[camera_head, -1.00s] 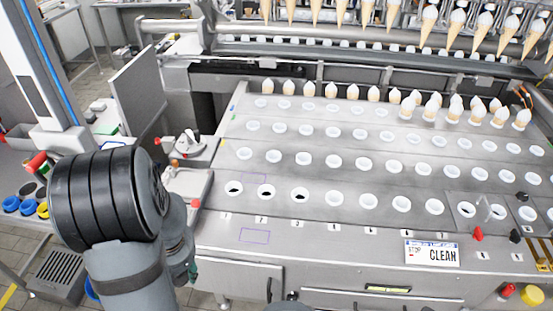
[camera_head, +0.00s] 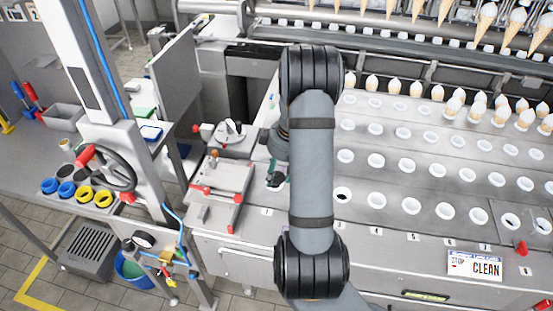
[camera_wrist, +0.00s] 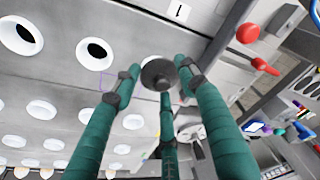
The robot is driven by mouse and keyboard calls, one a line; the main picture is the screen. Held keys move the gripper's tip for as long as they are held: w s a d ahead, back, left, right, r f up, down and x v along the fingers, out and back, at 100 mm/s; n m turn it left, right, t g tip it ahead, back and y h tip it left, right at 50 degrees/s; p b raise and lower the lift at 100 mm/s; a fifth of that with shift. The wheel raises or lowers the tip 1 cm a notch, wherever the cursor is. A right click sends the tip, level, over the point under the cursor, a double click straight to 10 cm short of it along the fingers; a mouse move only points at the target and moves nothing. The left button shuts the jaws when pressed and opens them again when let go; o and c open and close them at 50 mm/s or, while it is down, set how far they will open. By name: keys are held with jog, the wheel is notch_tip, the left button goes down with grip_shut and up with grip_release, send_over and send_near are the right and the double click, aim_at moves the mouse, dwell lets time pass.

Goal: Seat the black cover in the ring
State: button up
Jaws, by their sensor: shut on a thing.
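My gripper (camera_wrist: 165,90) has green segmented fingers, shut on the black cover (camera_wrist: 158,74), a small dark disc with a knob-like centre. In the head view the cover (camera_head: 276,180) shows at the fingertips, left of my arm and near the panel's left front edge. White rings sit in rows in the sloping panel (camera_head: 395,222). One front-row ring with a dark opening (camera_head: 342,194) shows just right of my arm. In the wrist view a dark-holed ring (camera_wrist: 97,50) lies left of the cover, apart from it. My arm hides part of the front row.
A bench fixture with red knobs (camera_head: 222,190) stands left of my gripper. A column with a handwheel (camera_head: 108,170) and blue and yellow rings (camera_head: 75,190) is further left. Cones (camera_head: 480,108) stand at the back right. A CLEAN sign (camera_head: 475,265) is on the front edge.

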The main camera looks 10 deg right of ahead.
jog(key=w, duration=0.1)
jog(key=n, duration=0.1)
jog(key=w+n, duration=0.1)
jog(key=shift+w+d+r+p, duration=0.3)
jog(key=shift+w+d+r+n, duration=0.1)
jog(key=shift+w+n, duration=0.2)
jog(key=shift+n, duration=0.2)
jog(key=shift+w+r+n+g+y+p, duration=0.15)
jog(key=shift+n+g+p, duration=0.1)
jog(key=shift+n, duration=0.3)
jog(key=shift+s+r+n+g+y+p, duration=0.15)
jog(key=shift+n+p, duration=0.1)
jog(key=shift+n, duration=0.3)
jog(key=shift+w+f, duration=0.1)
jog(key=shift+f+b, duration=0.2)
jog(key=shift+b, duration=0.3)
jog(key=b+x, duration=0.6)
jog(key=shift+s+d, duration=0.25)
jog(key=shift+d, duration=0.1)
